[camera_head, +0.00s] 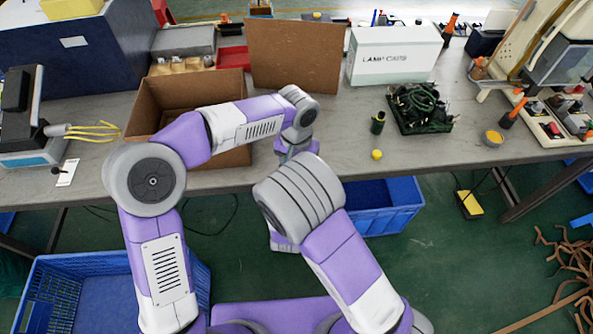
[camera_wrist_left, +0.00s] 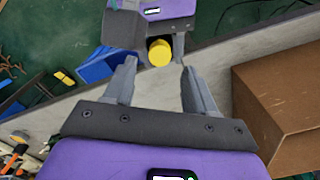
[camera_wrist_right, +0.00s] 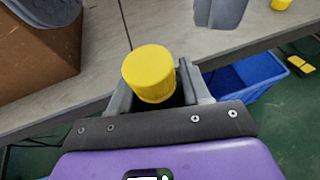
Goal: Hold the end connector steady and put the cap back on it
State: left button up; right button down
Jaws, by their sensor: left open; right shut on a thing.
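A yellow ribbed cap (camera_wrist_right: 150,72) stands on a dark piece, seemingly the end connector (camera_wrist_right: 177,97), held between the fingers of my right gripper (camera_wrist_right: 153,80). The connector is mostly hidden, and I cannot tell how firmly the cap sits. In the left wrist view the cap (camera_wrist_left: 159,53) shows just beyond the fingertips of my left gripper (camera_wrist_left: 158,68), which is open and empty, facing it. In the head view my arms hide the cap and the fingertips. A smaller yellow piece (camera_head: 377,154) lies on the table near its front edge.
A cardboard box (camera_head: 225,88) stands on the table (camera_head: 330,135) behind my left forearm. A dark green cylinder (camera_head: 377,122) and a green tray of cables (camera_head: 420,107) are to the right. Blue crates (camera_head: 390,205) stand on the floor.

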pick_arm(q)
jog(key=shift+c, duration=0.4)
jog(key=shift+r+n, duration=0.35)
jog(key=shift+n, duration=0.45)
notch_tip(320, 180, up, 3)
jog(key=n, duration=0.4)
jog(key=shift+f+n, duration=0.15)
jog(key=shift+n, duration=0.25)
jog(key=shift+f, duration=0.15)
jog(key=shift+f, duration=3.9)
jog(key=shift+c, duration=0.5)
grip_shut()
jog(key=m, duration=0.6)
jog(key=shift+m, duration=0.3)
